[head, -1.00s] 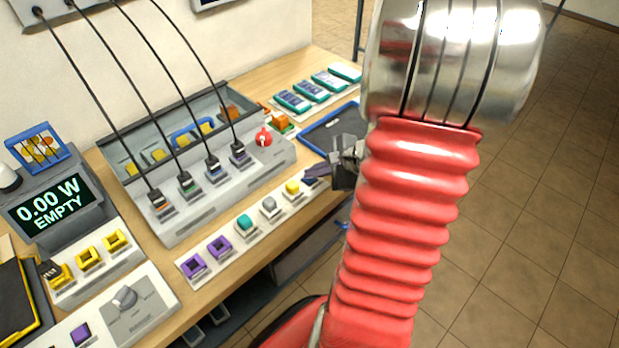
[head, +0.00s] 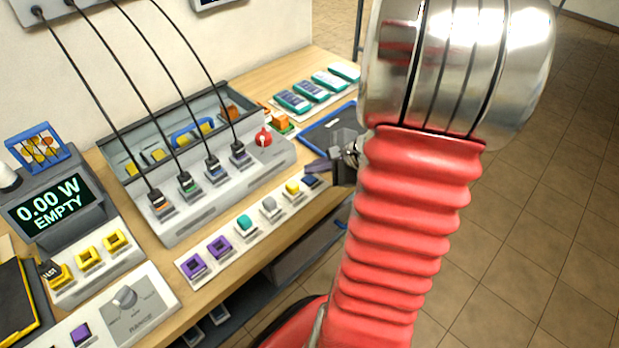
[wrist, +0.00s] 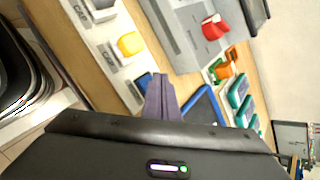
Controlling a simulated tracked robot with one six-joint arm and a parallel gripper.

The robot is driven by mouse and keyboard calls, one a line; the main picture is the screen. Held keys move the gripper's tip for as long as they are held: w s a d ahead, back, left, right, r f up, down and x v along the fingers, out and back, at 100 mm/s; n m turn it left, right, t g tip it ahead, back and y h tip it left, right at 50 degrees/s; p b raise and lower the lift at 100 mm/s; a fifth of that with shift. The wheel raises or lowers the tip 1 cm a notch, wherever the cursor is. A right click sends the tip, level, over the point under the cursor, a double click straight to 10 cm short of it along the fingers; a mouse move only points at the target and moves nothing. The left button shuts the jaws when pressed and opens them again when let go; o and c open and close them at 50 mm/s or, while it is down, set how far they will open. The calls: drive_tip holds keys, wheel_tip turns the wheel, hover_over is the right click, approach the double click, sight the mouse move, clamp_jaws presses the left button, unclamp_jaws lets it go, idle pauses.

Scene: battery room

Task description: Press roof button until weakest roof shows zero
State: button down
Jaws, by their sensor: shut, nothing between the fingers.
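My gripper (head: 313,166) is shut and empty, its purple-grey fingers above the right end of a button strip (head: 250,248). In the wrist view the fingers (wrist: 158,82) are together, beside a dark blue button. That dark blue button (head: 311,181) is at the strip's right end, next to a yellow button (head: 293,187). Grey (head: 270,206), teal (head: 245,224) and purple (head: 219,247) buttons follow to the left. The display (head: 55,203) reads 0.00 W EMPTY.
A grey console (head: 213,195) with several cabled plugs and a red knob (head: 263,138) stands behind the strip. A blue-rimmed tray (head: 322,128) and several teal packs (head: 292,101) lie to the right. A yellow-socket unit (head: 90,262) and a dial panel (head: 140,315) are at left.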

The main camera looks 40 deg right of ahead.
sight(314, 180)
drive_tip(key=shift+r, duration=2.5)
drive_tip(key=s+a+n, duration=0.1)
drive_tip(key=s+a+f+n+g, duration=0.2)
drive_tip(key=shift+s+n+y, duration=0.4)
drive_tip(key=s+a+r+n+h, duration=0.1)
drive_tip(key=a+r+n, duration=0.3)
drive_tip(key=a+n, duration=0.3)
drive_tip(key=s+a+r+n+g+h, duration=0.1)
drive_tip(key=a+r+n, duration=0.3)
drive_tip(key=a, duration=0.5)
drive_tip(key=s+a+r+n, duration=0.3)
drive_tip(key=a+r+n, duration=0.2)
drive_tip(key=a+n, duration=0.3)
drive_tip(key=shift+a+n+h, duration=0.2)
drive_tip(key=shift+n+h, duration=0.2)
drive_tip(key=shift+n, duration=0.4)
